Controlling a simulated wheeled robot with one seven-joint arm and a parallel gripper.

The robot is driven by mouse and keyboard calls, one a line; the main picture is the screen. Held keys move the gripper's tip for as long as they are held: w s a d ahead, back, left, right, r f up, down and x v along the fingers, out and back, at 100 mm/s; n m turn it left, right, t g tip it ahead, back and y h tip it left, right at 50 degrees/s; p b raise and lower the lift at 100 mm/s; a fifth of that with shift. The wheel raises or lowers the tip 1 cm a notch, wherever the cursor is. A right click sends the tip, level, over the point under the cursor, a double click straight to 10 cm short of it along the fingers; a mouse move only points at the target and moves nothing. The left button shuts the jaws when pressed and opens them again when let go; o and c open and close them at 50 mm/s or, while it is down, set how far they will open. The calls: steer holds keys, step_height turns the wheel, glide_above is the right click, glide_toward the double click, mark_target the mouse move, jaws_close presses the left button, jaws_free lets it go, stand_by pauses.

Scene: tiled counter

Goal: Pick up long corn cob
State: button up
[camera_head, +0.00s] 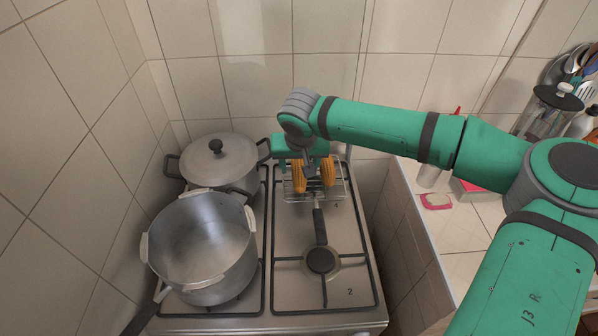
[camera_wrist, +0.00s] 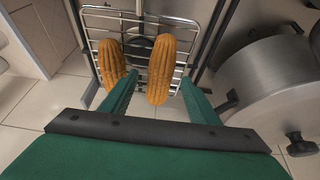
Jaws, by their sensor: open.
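Two orange-yellow corn cobs lie side by side on a wire rack (camera_wrist: 98,22) at the back of the stove. In the wrist view the right cob (camera_wrist: 160,72) looks longer than the left cob (camera_wrist: 110,62). In the head view the longer one seems to be the left cob (camera_head: 298,176), with the other cob (camera_head: 328,172) to its right. My gripper (camera_wrist: 160,78) is open above the rack. In the wrist view its fingers appear on either side of the longer cob, the left finger between the two cobs. Contact cannot be told.
A lidded pot (camera_head: 218,162) stands left of the rack, with a large open pot (camera_head: 200,245) in front of it. Tiled walls stand behind and left. A counter (camera_head: 465,240) lies to the right, beyond a gap.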

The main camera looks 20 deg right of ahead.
steer(key=shift+x, duration=1)
steer(key=c, duration=1.2)
steer(key=shift+r, duration=0.15)
